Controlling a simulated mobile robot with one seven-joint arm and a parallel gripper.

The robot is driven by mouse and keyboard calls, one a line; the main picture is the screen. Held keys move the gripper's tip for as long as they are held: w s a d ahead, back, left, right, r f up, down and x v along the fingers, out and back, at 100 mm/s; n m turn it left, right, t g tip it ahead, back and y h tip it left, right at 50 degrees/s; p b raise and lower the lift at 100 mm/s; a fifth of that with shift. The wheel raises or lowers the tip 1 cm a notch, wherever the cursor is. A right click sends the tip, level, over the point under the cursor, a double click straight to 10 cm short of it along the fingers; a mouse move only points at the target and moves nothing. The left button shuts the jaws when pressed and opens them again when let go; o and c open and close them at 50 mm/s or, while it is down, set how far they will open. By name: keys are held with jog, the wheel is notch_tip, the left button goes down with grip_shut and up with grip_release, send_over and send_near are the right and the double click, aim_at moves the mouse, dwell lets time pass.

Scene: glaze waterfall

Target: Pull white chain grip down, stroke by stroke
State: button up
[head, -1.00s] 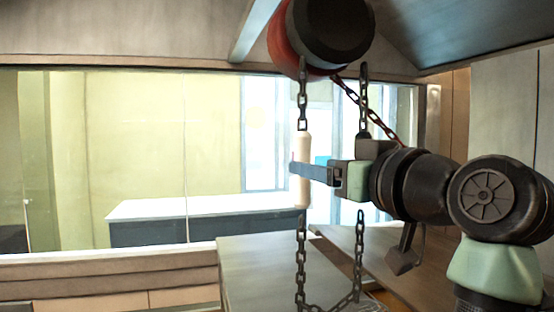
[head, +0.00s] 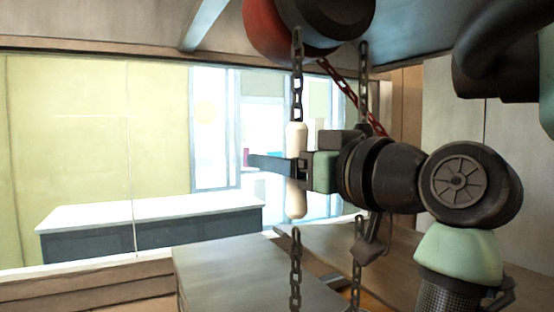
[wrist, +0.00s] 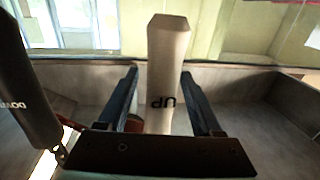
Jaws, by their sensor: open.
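The white chain grip (head: 296,207) hangs upright on a dark chain below the hoist drum. In the wrist view the grip (wrist: 166,75) is a pale block with "UP" printed upside down. My gripper (head: 268,162) reaches across the grip's upper middle from the right, its fingertips past it on the left. In the wrist view my gripper (wrist: 159,75) is open, one dark finger each side of the grip, with visible gaps. A dark grey grip reading "DOWN" (wrist: 28,95) hangs left in the wrist view.
The red and black hoist drum (head: 310,22) is overhead. A second chain (head: 363,75) hangs to the right, partly hidden by my arm. A grey worktop (head: 245,275) lies below. A window with a white-topped counter (head: 150,215) is behind.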

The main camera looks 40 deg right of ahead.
jog(key=shift+c, duration=0.2)
grip_shut()
dwell(1.1)
